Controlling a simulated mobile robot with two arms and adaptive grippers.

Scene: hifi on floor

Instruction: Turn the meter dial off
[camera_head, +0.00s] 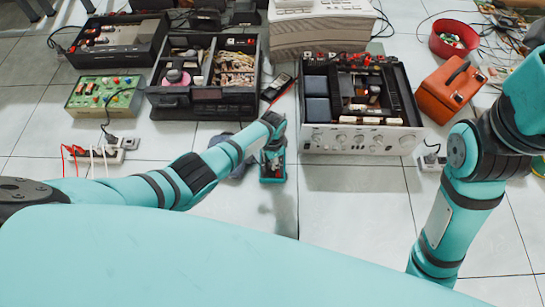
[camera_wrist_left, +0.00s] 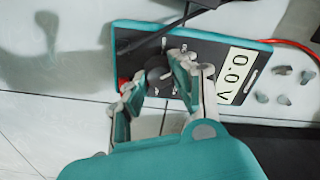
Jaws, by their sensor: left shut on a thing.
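The meter (camera_wrist_left: 210,62) lies on the tiled floor, dark-faced with a teal rim. Its display (camera_wrist_left: 236,73) reads 0.0 V. The dark round dial (camera_wrist_left: 158,71) sits on its face, between the fingertips of my left gripper (camera_wrist_left: 154,80), which is shut on it. The fingers cover part of the dial and the lower part of the meter's face. In the head view, the meter (camera_head: 272,175) lies below my left gripper (camera_head: 273,151), which hides part of it. My right arm shows at the right, but its gripper does not.
A silver-fronted amplifier (camera_head: 361,140) stands just right of the meter. An open black hi-fi unit (camera_head: 205,100) stands to the left, with a green circuit box (camera_head: 104,96) beyond it. A red bowl (camera_head: 454,39) and an orange case (camera_head: 450,90) are at the right.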

